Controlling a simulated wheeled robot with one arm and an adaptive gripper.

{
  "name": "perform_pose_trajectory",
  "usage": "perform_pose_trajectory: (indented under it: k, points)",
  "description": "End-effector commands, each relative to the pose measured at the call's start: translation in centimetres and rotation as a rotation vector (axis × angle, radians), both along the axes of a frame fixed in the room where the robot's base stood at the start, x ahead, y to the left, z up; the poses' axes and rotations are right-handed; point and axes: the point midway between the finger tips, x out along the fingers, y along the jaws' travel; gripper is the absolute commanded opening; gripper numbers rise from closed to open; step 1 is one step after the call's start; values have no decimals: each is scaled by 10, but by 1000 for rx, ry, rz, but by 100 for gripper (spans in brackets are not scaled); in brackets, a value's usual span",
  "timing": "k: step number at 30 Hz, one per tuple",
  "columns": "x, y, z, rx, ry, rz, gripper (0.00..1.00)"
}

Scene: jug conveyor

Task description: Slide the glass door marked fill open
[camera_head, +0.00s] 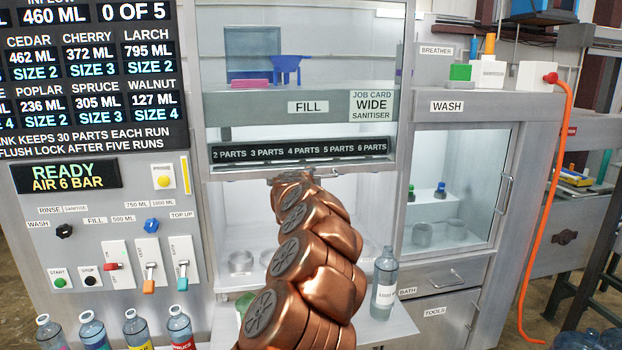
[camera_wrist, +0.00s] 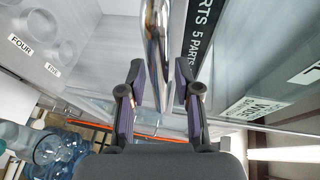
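The glass door marked fill (camera_head: 306,70) stands raised in the head view, with its lower edge just below the dark strip of parts labels. The bay (camera_head: 345,215) shows below that edge. A horizontal metal handle bar (camera_head: 345,173) runs along the lower edge; its middle is partly hidden by my copper arm. My gripper (camera_wrist: 160,95) is at this bar. In the wrist view the shiny bar (camera_wrist: 154,50) passes between the two fingers, which stand apart on either side of it. A gap shows on the right side; contact on the left is unclear.
A clear bottle (camera_head: 385,280) stands at the bay's front right. The wash door (camera_head: 455,190), with a vertical handle, is on the right. Several bottles (camera_head: 92,330) stand front left below the switch panel (camera_head: 105,240). An orange hose (camera_head: 565,130) hangs at right.

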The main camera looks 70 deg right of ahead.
Motion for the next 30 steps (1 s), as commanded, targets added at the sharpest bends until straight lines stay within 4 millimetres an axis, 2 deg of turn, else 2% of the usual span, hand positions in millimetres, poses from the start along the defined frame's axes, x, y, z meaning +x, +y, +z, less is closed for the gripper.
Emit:
perform_pose_trajectory:
  k: [14, 30]
  points:
    - [-1, 3, 1, 1, -1, 0, 41]
    - [-9, 51, 9, 2, -1, 3, 41]
